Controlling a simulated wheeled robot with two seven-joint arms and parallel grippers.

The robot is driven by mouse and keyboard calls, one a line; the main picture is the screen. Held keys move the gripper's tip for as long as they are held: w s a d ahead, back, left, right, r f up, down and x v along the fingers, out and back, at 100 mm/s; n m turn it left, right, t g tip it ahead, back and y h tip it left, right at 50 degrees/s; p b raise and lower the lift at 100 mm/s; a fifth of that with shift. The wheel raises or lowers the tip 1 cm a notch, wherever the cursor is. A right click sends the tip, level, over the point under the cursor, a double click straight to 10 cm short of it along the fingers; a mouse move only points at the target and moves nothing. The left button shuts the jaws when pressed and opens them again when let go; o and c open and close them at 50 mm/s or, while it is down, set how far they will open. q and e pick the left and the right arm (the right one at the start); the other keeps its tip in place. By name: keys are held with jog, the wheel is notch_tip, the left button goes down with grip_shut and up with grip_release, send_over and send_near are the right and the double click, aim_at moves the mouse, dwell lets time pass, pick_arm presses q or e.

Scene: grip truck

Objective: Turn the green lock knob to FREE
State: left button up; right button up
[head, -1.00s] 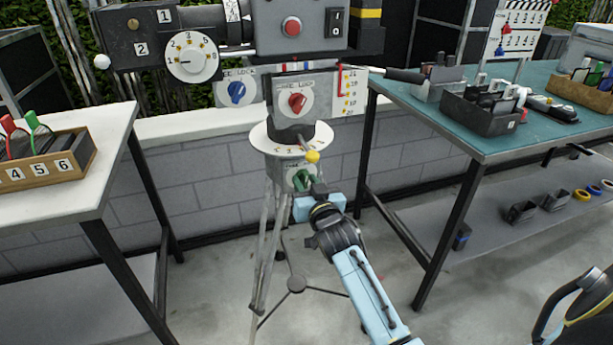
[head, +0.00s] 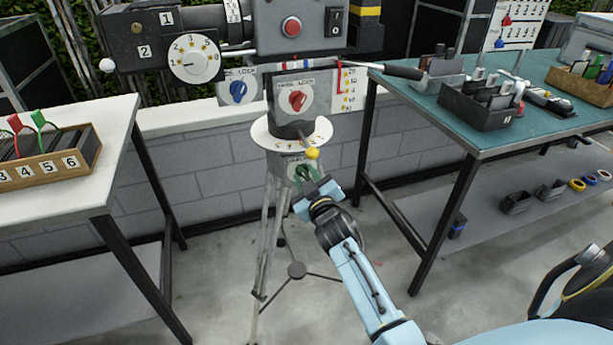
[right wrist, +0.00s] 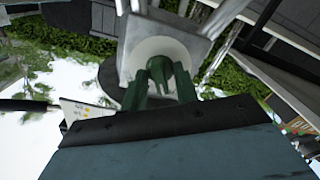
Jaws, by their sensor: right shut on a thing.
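The green lock knob (head: 302,173) sits on a white round plate on the grey head of the tripod, below the white disc. My right gripper (head: 308,181) is at the knob, its blue body tilted in the head view. In the right wrist view its two dark green fingers (right wrist: 161,86) reach up to the green knob (right wrist: 181,76) and are shut on it. The plate's lettering is too small or hidden to read, so I cannot tell the knob's setting. My left gripper is not in view.
A yellow-ended lever (head: 312,153) juts out just above my right gripper. Red (head: 297,101) and blue (head: 238,92) lock knobs are higher up. A white table (head: 85,190) stands left and a teal-topped table (head: 480,140) right. The tripod legs stand below.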

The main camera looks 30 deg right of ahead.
dwell(0.4)
jog(key=o, duration=0.6)
jog(key=shift+s, duration=0.1)
